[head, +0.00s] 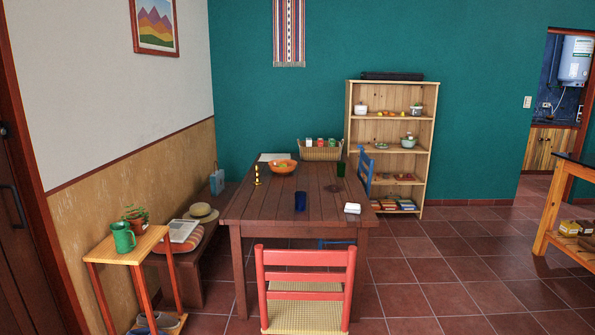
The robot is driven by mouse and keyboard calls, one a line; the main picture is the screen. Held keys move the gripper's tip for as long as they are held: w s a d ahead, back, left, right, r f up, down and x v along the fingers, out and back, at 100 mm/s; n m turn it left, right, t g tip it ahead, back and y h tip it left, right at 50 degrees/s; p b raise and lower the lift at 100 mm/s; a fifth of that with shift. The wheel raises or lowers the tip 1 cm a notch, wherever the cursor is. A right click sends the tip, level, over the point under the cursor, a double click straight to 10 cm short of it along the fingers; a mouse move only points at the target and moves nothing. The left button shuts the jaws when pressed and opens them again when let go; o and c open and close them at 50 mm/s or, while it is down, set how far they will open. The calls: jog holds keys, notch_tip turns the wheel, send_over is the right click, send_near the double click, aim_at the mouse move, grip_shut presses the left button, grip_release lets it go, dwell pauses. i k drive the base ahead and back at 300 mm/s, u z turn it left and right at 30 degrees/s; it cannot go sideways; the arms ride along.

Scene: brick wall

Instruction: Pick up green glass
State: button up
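A small dark green glass (340,169) stands upright on the far right part of the brown wooden table (250,208). A dark blue glass (300,201) stands nearer, around the middle of the table. My gripper is not in the head view, so its state does not show.
A red chair (305,261) stands at the table's near side and a blue chair (366,172) at its right. An orange bowl (283,167) and white item (352,208) are on the table. Tiled floor at right is clear.

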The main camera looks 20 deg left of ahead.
aim_at(341, 166)
jog(key=u, duration=0.7)
jog(key=k, duration=1.05)
jog(key=i, duration=0.85)
